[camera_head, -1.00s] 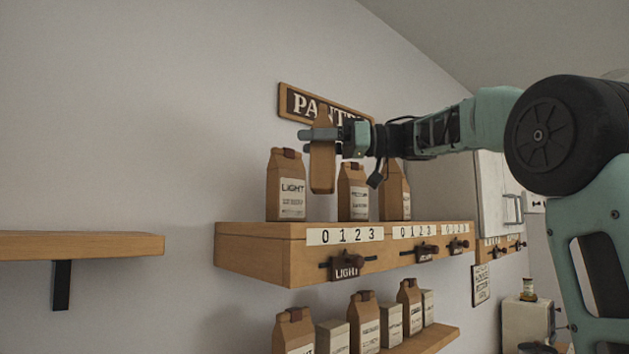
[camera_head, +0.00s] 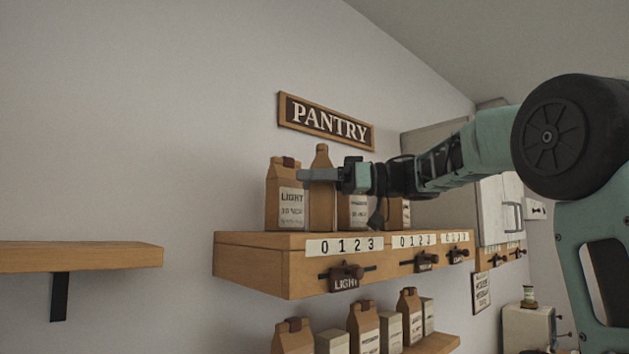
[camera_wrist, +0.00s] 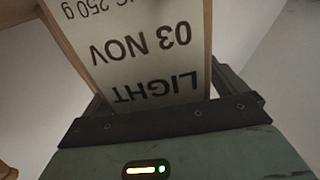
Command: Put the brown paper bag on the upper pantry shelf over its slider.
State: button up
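My gripper (camera_head: 318,175) is shut on a brown paper bag (camera_head: 322,200) over the upper pantry shelf (camera_head: 255,262). The bag hangs upright at the shelf's left part, between a bag marked LIGHT (camera_head: 286,200) and a bag further right (camera_head: 353,210). Its bottom is at or very near the shelf top; I cannot tell whether it touches. In the wrist view the held bag (camera_wrist: 150,45) shows a label reading LIGHT, 03 NOV, between the fingers. The LIGHT slider (camera_head: 346,277) is on the shelf front below the held bag, under a 0 1 2 3 scale.
Two more sliders (camera_head: 425,262) sit further right on the shelf front. A lower shelf (camera_head: 435,343) holds several bags and boxes. A bare shelf (camera_head: 80,256) is at the left. The PANTRY sign (camera_head: 326,121) hangs behind. Bags stand close on both sides.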

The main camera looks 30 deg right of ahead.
jog(key=b+v, duration=0.3)
jog(key=v, duration=0.9)
jog(key=shift+r+b, duration=0.2)
jog(key=shift+b, duration=0.2)
dwell(0.3)
